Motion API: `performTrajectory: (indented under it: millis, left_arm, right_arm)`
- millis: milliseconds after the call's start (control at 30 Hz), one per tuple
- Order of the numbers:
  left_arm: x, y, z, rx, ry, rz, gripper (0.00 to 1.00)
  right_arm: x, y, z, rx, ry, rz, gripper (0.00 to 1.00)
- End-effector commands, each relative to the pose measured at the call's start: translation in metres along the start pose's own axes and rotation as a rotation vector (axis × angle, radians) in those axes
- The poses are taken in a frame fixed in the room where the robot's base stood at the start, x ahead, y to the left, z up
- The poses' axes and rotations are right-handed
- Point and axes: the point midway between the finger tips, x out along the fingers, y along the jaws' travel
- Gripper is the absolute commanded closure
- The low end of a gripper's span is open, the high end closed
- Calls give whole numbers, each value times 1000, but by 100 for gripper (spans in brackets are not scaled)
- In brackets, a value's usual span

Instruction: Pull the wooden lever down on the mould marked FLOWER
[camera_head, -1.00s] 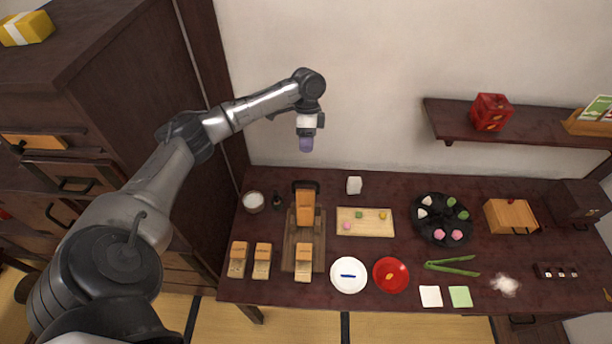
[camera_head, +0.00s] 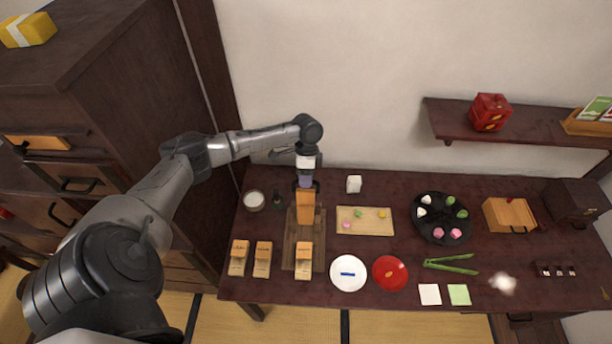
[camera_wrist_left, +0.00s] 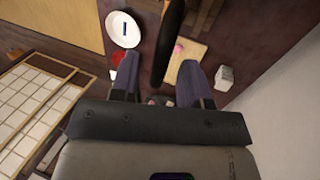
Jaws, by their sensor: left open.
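A wooden press stands at the left of the table, with an upright orange-brown block (camera_head: 305,207) on a darker wooden base (camera_head: 290,232). A dark handle (camera_head: 294,185) shows at its top. Three small wooden moulds stand in front: a left one (camera_head: 238,258), a middle one (camera_head: 262,260) and a right one (camera_head: 304,262) at the base's front end. No FLOWER mark is legible. My left gripper (camera_head: 305,182) points down at the press top, overlapping the handle. In the left wrist view its fingers (camera_wrist_left: 158,76) are apart, with a dark bar (camera_wrist_left: 172,40) between or beyond them; contact is unclear.
A white bowl (camera_head: 254,200) and small dark bottle (camera_head: 277,201) stand left of the press. A sweets board (camera_head: 375,228) and white block (camera_head: 354,184) are to its right. A white plate (camera_head: 348,285) and red plate (camera_head: 390,284) lie in front. A tall cabinet (camera_head: 130,100) borders the left.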

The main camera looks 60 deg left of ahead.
Motion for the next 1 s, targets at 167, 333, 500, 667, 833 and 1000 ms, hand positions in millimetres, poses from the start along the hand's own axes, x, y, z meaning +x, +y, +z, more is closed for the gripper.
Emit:
performTrajectory:
  millis: [167,333,500,667,833,1000]
  left_arm:
    - [1,0,0,0,0,0,58]
    - [0,0,0,0,0,1,66]
    - [0,0,0,0,0,1,83]
    - [0,0,0,0,0,1,98]
    - [0,0,0,0,0,1,100]
    - [0,0,0,0,0,0,100]
  right_arm:
    - [0,1,0,-2,0,2,57]
    - [0,2,0,-8,-1,6,57]
    - [0,3,0,-11,-1,8,57]
    - [0,3,0,-10,-1,8,57]
    - [0,2,0,-8,-1,7,57]
    - [0,1,0,-4,0,3,57]
